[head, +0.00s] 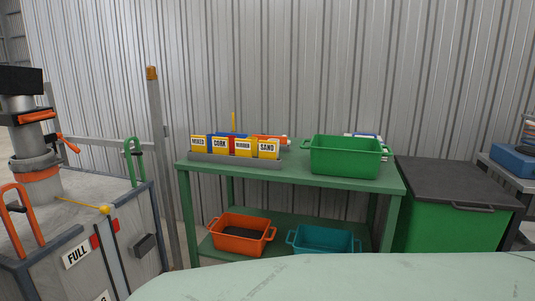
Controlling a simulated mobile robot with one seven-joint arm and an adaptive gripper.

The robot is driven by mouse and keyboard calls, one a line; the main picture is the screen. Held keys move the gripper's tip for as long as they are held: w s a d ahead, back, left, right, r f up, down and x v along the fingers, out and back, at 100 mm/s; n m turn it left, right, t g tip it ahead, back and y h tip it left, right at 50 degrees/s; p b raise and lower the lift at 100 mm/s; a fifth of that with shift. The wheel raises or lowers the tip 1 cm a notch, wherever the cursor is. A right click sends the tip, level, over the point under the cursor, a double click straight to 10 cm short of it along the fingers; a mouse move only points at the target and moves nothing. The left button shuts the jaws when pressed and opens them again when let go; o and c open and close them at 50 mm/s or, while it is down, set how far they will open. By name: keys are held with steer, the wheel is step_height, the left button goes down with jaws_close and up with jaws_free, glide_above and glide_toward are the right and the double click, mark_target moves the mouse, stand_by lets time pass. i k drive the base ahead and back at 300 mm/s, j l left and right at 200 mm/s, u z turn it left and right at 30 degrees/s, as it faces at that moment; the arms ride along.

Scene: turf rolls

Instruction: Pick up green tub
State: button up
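A green tub (345,160) with a handle at each end stands upright on the right part of the green table (295,176). Its inside looks empty from here, though its floor is mostly hidden by the front wall. My gripper is not in view.
Yellow labelled holders (243,148) stand left on the table. An orange tub (240,234) and a teal tub (323,240) sit on the lower shelf. A green bin with a dark lid (455,185) stands right. A grey machine (95,230) is left. A pale green surface (350,280) fills the foreground.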

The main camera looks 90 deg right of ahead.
mark_target(350, 156)
steer(key=z, duration=3.2)
steer(key=i+u, duration=0.15)
steer(key=i, duration=0.7)
steer(key=i+j+u, duration=0.1)
steer(key=i+u, duration=0.55)
steer(key=i, duration=0.15)
steer(key=i+l+z, duration=0.45)
steer(key=k+j, duration=0.05)
steer(key=j, duration=0.05)
